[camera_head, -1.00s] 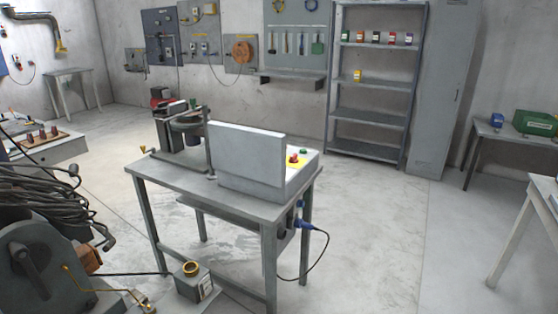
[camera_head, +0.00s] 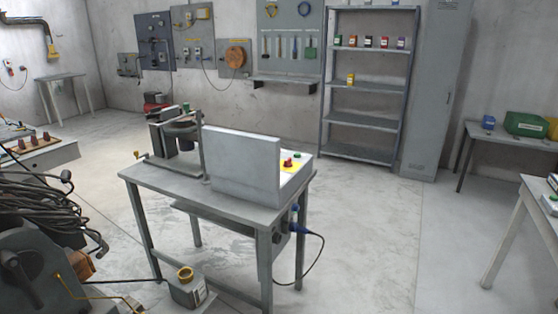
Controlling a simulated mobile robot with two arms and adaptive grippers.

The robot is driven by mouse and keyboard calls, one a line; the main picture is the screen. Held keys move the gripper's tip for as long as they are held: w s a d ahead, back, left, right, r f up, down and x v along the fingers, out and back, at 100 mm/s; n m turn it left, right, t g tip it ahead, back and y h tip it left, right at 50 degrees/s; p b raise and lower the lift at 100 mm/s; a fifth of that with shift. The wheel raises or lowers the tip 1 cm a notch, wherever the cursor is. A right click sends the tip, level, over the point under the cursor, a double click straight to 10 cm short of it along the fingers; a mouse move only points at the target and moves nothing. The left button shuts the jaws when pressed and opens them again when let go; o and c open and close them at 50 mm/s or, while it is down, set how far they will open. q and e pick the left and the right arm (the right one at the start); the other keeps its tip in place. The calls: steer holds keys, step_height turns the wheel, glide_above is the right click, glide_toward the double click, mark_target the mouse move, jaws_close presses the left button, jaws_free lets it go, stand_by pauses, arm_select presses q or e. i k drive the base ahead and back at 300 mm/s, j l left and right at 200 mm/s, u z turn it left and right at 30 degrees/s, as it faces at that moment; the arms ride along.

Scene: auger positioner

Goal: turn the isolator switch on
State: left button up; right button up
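I cannot tell for certain which fitting is the isolator switch. Several grey boards with small boxes and switch-like fittings hang on the back wall: a dark board (camera_head: 155,42), a grey board (camera_head: 192,35), a board with an orange-brown disc (camera_head: 235,57) and a small board (camera_head: 129,65). A blue plug (camera_head: 298,228) with a cable sits at the table's right side, beside a dark fitting. Neither gripper is in view.
Coiled hoses (camera_head: 45,208) and a grey machine (camera_head: 35,275) crowd the lower left. A shelf rack (camera_head: 362,119) and locker (camera_head: 432,100) stand at the back. Floor right of the table is clear.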

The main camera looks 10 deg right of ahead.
mark_target(287, 163)
steer(key=i+l+u, duration=0.1)
steer(key=u, duration=0.35)
steer(key=l+u, duration=0.1)
steer(key=u, duration=0.3)
steer(key=i+l+u, duration=0.1)
steer(key=u, duration=0.35)
steer(key=l+u, duration=0.2)
steer(key=u, duration=0.2)
steer(key=l+u, duration=0.2)
steer(key=l, duration=0.25)
steer(key=l+u, duration=0.15)
steer(key=l, duration=0.3)
steer(key=k+l+u, duration=0.2)
steer(key=l, duration=0.2)
steer(key=l+u, duration=0.15)
steer(key=l, duration=0.3)
steer(key=k+l+u, duration=0.2)
steer(key=l, duration=0.2)
steer(key=k+l+u, duration=0.15)
steer(key=l, duration=0.25)
steer(key=k+l+u, duration=0.2)
steer(key=l, duration=0.15)
